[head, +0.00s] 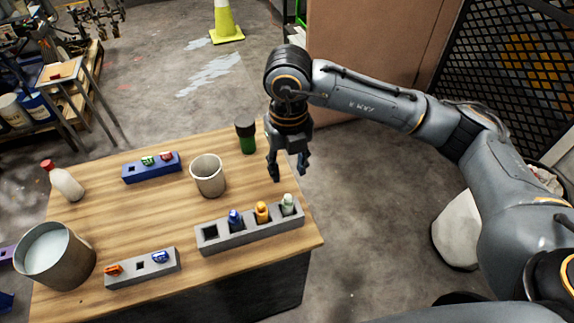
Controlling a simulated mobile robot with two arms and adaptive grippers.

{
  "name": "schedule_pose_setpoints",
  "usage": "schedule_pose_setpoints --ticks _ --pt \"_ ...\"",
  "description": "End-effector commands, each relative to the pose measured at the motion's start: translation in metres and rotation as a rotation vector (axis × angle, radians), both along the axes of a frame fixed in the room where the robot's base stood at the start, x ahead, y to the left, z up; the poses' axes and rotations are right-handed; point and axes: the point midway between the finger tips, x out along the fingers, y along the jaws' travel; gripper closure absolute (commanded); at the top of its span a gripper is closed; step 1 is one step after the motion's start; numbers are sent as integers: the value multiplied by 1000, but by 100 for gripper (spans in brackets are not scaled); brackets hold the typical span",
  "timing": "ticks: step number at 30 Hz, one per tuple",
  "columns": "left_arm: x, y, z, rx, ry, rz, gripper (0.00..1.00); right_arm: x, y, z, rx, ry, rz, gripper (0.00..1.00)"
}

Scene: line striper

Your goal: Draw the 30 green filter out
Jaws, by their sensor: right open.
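A grey rack (250,233) with several square sockets stands near the table's front right edge. A pale green piece (287,204) stands upright in its right end socket. A small green piece (148,161) sits in the blue holder (152,172) at the back left. No number is readable on any piece. My right gripper (287,170) is open and empty, pointing down above the rack's right end, apart from the pale green piece. My left gripper is out of view.
A beige cup (208,176) and a dark green-bodied bottle (246,136) stand behind the rack. A grey holder (142,268) with orange and blue pieces, a metal pot (54,257) and a red-capped bottle (65,182) are on the left. The table's middle is clear.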

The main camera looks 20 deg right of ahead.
Motion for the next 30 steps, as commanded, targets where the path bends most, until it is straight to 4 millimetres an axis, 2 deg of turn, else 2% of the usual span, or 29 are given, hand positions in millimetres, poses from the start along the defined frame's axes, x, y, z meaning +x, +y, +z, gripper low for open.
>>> schedule_pose_setpoints --ticks 8,17,21,25,30 --pt "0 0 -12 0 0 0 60 -1 1 -24 3 3 2 58" --pt "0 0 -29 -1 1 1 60 -1 1 -61 4 4 3 58" --pt "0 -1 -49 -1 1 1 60 -1 1 -81 5 3 3 58" --pt "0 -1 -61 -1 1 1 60 -1 1 -93 5 2 3 58" --pt "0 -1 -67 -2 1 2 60 -1 1 -98 6 2 4 58"
